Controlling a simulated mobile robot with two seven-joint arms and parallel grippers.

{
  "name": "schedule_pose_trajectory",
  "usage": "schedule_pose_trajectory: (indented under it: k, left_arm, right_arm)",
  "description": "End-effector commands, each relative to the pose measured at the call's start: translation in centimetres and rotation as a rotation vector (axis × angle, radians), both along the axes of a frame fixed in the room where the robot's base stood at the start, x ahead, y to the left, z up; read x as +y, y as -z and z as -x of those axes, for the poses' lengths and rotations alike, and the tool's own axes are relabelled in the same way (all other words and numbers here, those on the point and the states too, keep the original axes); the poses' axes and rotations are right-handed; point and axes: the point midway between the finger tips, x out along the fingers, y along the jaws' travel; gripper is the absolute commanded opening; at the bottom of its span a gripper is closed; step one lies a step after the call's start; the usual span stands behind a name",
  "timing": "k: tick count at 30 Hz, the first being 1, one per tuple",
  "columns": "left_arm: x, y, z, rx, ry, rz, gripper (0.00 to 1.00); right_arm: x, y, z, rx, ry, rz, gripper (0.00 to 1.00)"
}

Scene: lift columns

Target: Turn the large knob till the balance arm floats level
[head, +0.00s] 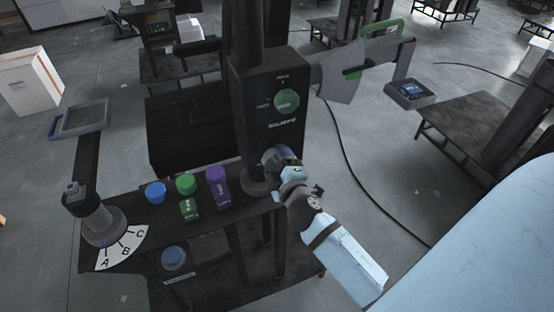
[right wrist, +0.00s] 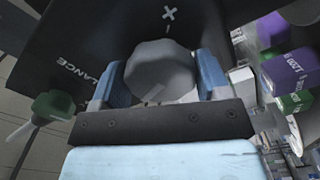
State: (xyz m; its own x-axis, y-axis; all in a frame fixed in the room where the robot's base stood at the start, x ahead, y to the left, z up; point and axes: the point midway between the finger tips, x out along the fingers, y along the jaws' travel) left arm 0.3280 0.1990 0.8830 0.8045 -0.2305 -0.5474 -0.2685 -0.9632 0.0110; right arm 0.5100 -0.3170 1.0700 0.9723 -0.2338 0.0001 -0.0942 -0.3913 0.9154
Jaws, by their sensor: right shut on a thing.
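The large grey knob (right wrist: 160,72) sits on the black column face, close to the word BALANCE, in the right wrist view. My right gripper (right wrist: 160,90) has its two blue fingers on either side of the knob and is shut on it. In the head view my right gripper (head: 285,165) is at the foot of the black column (head: 262,125) and hides part of the knob. The balance arm (head: 385,53) reaches right from the column and slopes upward to the right in the picture; a small tray (head: 410,95) hangs at its end. My left gripper is not in view.
A green round knob (head: 287,100) is higher on the column. Blue (head: 155,192), green (head: 186,184) and purple (head: 216,174) pieces stand on the dark bench. A lever (head: 95,215) with an A-B-C dial (head: 125,247) is at left. A cable crosses the floor at right.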

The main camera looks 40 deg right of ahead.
Motion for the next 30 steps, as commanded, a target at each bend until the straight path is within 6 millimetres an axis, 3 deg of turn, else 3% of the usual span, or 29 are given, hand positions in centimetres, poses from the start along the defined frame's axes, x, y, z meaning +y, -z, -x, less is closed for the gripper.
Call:
schedule_pose_trajectory:
  k: [15, 30]
  left_arm:
    - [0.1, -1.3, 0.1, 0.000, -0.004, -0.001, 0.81]
    - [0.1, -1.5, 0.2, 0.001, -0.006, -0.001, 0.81]
  right_arm:
    - [-0.1, -0.6, -0.1, 0.083, 0.002, 0.373, 0.46]
    - [-0.1, -0.5, -0.1, 0.105, 0.002, 0.469, 0.46]
